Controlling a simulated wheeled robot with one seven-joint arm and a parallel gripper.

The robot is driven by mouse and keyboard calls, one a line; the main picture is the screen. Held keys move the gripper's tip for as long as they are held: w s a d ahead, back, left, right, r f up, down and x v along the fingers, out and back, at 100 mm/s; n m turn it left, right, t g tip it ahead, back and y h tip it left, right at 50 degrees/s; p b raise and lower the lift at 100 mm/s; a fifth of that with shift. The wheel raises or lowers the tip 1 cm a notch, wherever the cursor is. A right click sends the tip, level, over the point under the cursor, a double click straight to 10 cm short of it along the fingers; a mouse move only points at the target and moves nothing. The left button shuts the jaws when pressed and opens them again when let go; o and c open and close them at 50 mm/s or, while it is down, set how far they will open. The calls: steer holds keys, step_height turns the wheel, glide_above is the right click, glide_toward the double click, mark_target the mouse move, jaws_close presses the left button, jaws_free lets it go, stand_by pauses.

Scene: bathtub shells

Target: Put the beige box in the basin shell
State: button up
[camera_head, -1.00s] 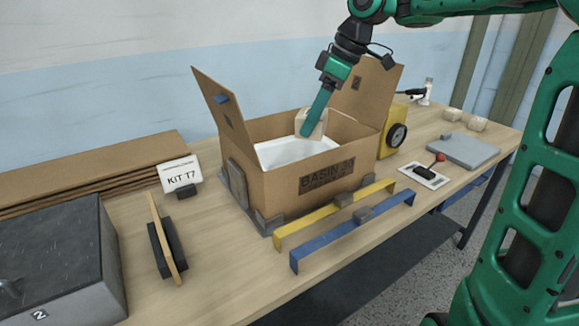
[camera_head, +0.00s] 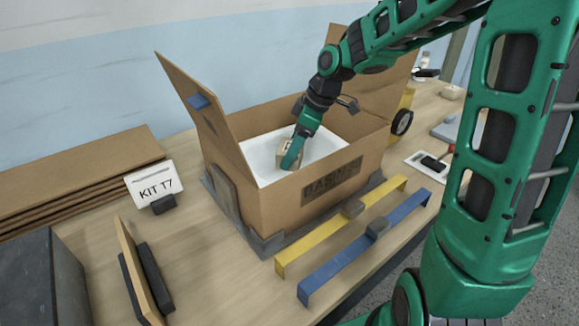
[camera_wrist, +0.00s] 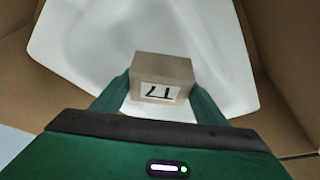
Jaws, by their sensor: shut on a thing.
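The beige box (camera_wrist: 161,68) with a label reading T7 is between my fingers in the wrist view. It also shows in the head view (camera_head: 284,149), partly hidden by a finger. My gripper (camera_head: 289,157) is shut on it, reaching down into the open cardboard carton. The white basin shell (camera_head: 262,158) lies inside the carton and spreads behind the box in the wrist view (camera_wrist: 85,45). The box is over or inside the shell; I cannot tell whether it touches the shell's floor.
The carton (camera_head: 285,205), marked BASIN, has raised flaps at its left (camera_head: 195,105) and back right. A yellow strip (camera_head: 335,235) and a blue strip (camera_head: 350,258) stand in front. A KIT T7 sign (camera_head: 151,184) and stacked cardboard (camera_head: 75,180) are at the left.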

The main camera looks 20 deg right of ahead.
steer(key=shift+a+f, duration=0.15)
steer(key=shift+f, duration=2.55)
steer(key=o, duration=1)
steer(key=v, duration=1.2)
steer(key=shift+s, duration=0.1)
